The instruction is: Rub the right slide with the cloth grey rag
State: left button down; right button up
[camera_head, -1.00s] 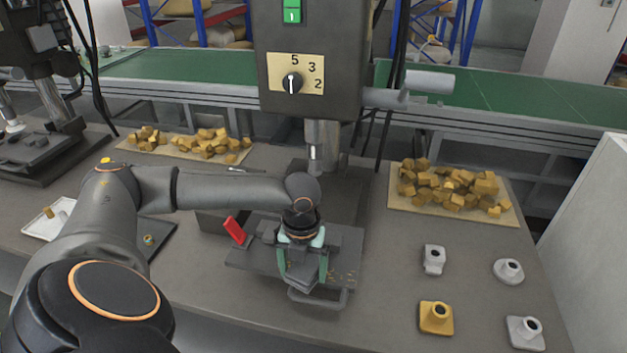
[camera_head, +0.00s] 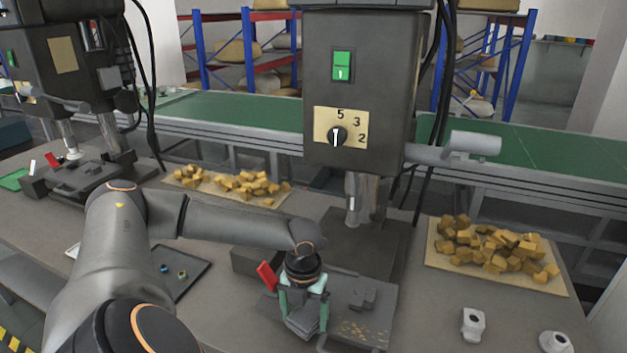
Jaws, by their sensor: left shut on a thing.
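My left gripper (camera_head: 303,312) points down, shut on the grey rag (camera_head: 300,326), which shows as a dark grey piece between its teal fingers. It is over the left part of a grey metal fixture (camera_head: 380,312) under the drill press. Yellow chips lie on the right front of this fixture. A raised grey block sits right of the gripper. I cannot tell for certain which part is the right slide. Whether the rag touches the fixture is also unclear. My right gripper is not in view.
The drill press head (camera_head: 365,90) hangs above and behind the fixture. A red handle (camera_head: 267,277) stands close left of the gripper. A board of yellow blocks (camera_head: 437,268) lies right, a dark tray (camera_head: 190,283) left. Small metal parts (camera_head: 473,324) stand at the front right.

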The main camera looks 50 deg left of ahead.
aim_at(370, 346)
pick_arm(q)
jog(key=shift+w+d, duration=1.25)
jog(key=shift+d, duration=0.75)
jog(key=shift+w+d, duration=1.2)
jog(key=shift+d, duration=0.85)
jog(key=shift+w+d, duration=1.25)
jog(key=shift+d, duration=0.75)
jog(key=shift+w+d+f, duration=0.1)
jog(key=shift+w+d, duration=0.35)
jog(key=shift+d, duration=0.35)
jog(key=shift+w+d+f, duration=0.1)
jog(key=shift+w+d, duration=0.3)
jog(key=shift+d, duration=0.35)
notch_tip(370, 346, up, 6)
jog(key=shift+r, duration=0.15)
notch_tip(370, 346, up, 3)
jog(key=shift+f, duration=0.1)
